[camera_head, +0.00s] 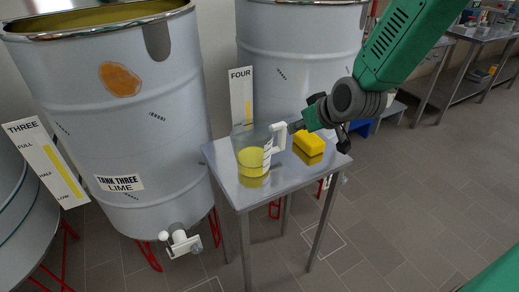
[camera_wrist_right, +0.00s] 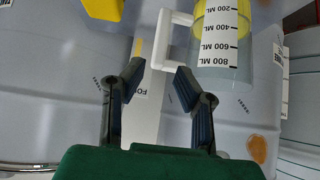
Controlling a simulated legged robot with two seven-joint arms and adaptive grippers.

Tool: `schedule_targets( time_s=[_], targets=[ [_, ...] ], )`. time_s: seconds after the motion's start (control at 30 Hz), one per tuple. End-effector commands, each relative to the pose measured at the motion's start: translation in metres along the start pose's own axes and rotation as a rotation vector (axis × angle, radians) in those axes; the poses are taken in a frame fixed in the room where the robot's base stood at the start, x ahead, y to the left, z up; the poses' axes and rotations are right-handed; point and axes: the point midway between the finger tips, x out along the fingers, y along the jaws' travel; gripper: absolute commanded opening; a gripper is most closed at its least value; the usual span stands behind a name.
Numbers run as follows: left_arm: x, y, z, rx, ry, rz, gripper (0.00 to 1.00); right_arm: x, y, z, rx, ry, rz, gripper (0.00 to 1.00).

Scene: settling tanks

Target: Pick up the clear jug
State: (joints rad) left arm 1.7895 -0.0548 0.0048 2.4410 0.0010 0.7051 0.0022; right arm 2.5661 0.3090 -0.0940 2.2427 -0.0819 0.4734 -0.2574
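The clear jug (camera_head: 250,149) stands upright on the small metal table, with yellow liquid in its lower part and a white handle on its right side. In the right wrist view the jug (camera_wrist_right: 222,50) shows ML markings and its white handle (camera_wrist_right: 160,42). My right gripper (camera_head: 291,127) is at the handle's side of the jug. In the wrist view its two fingers (camera_wrist_right: 160,75) are apart, with the handle's end between or just beyond the tips. I cannot tell whether they touch it. My left gripper is not in view.
A yellow sponge-like block (camera_head: 308,143) lies on the metal table (camera_head: 225,160), right of the jug and under my right gripper. Large grey tanks (camera_head: 120,110) stand behind and left, one with a tap (camera_head: 180,240). Open tiled floor (camera_head: 420,190) lies to the right.

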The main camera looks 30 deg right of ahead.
Motion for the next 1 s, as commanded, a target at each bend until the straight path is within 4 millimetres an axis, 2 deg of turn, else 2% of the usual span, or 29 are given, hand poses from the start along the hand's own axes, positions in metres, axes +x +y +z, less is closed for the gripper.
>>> schedule_targets(
  time_s=[0.03, 0.2, 0.47, 0.7, 0.83, 1.0],
  targets=[
    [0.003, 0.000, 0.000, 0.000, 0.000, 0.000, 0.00, 0.013, 0.001, 0.002, 0.000, -0.002, 0.001, 0.28],
    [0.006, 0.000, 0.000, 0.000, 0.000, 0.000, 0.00, 0.043, 0.001, 0.002, 0.001, -0.001, 0.001, 0.28],
    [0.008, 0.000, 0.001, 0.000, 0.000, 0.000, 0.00, 0.062, 0.000, 0.003, 0.001, -0.001, 0.000, 0.28],
    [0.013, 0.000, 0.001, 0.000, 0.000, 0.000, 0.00, 0.099, 0.000, 0.005, 0.001, -0.001, 0.000, 0.28],
    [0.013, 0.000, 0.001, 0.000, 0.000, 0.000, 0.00, 0.108, 0.000, 0.004, 0.001, 0.001, 0.000, 0.28],
    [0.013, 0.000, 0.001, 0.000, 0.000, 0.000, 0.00, 0.108, 0.000, 0.004, 0.001, 0.001, 0.000, 0.28]
  ],
)
